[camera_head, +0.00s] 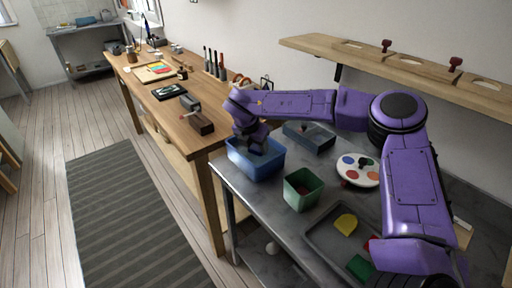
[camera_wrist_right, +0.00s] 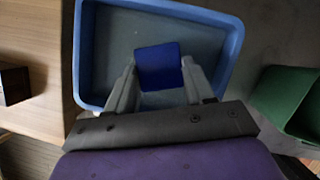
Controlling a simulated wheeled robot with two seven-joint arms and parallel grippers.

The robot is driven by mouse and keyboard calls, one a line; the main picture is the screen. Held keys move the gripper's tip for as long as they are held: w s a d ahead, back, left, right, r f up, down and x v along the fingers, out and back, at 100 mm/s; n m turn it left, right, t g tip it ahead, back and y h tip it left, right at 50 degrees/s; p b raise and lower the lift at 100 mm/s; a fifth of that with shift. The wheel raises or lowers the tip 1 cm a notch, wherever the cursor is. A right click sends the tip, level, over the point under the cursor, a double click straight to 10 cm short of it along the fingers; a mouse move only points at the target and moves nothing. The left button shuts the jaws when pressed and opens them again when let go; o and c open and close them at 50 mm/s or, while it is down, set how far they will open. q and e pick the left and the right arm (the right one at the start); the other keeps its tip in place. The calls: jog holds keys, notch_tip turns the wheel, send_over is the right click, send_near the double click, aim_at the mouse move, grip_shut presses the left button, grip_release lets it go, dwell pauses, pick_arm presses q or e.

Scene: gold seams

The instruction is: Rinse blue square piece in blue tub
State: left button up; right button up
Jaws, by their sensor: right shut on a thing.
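The blue tub (camera_head: 262,169) stands at the left end of the grey table, with its rim seen from above in the right wrist view (camera_wrist_right: 232,50). My right gripper (camera_head: 255,147) reaches down over the tub. In the right wrist view my right gripper (camera_wrist_right: 160,82) is shut on the blue square piece (camera_wrist_right: 159,66), which sits between its two fingers, over the tub's opening. I cannot tell how deep the piece is. In the head view the piece is hidden by the gripper and tub. My left gripper is not in view.
A green tub (camera_head: 303,190) stands just right of the blue tub. A grey-blue box (camera_head: 309,137) and a round palette (camera_head: 358,170) lie behind. A tray (camera_head: 318,235) holds yellow, red and green pieces. A wooden workbench (camera_head: 190,135) adjoins on the left.

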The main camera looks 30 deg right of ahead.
jog(key=shift+r+p, duration=1.9)
jog(key=shift+r, duration=1.45)
